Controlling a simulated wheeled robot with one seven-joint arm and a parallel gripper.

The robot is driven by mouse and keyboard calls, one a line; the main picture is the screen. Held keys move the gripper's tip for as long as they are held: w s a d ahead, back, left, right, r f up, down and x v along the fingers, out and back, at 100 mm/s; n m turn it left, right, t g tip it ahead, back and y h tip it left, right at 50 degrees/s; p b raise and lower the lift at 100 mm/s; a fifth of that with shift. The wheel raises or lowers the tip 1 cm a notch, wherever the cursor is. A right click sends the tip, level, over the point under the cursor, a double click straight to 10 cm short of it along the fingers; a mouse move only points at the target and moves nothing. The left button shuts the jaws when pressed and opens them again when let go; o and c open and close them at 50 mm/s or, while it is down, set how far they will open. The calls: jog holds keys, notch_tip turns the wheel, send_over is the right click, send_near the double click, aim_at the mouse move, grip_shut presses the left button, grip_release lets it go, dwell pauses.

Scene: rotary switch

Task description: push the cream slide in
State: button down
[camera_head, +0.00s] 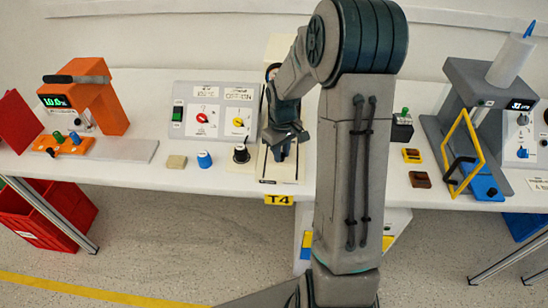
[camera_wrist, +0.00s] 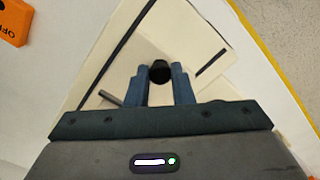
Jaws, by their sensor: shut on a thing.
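A long cream board (camera_head: 281,176) stands on the bench above the yellow T4 label in the head view. My gripper (camera_head: 284,150) is over its front part, with the arm reaching in from above. In the wrist view a cream slab (camera_wrist: 150,48) lies below the fingers, with a dark strip along its edge. The two blue fingers (camera_wrist: 160,85) are shut on a round black knob (camera_wrist: 160,71), which stands up from the cream surface. I cannot tell where the slide ends and the board begins, as my gripper and arm hide part of it.
A switch panel (camera_head: 210,115) with red and yellow knobs stands left of the board. Close by are a black knob on a cream block (camera_head: 241,154), a blue knob (camera_head: 205,159) and a tan block (camera_head: 176,161). Orange (camera_head: 100,95) and grey (camera_head: 480,90) stations stand farther out.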

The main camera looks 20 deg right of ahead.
jog(key=shift+w, duration=0.1)
jog(key=c, duration=1.3)
grip_release()
jog(key=shift+o, duration=0.2)
notch_tip(320, 180, up, 14)
jog(key=shift+c, duration=0.3)
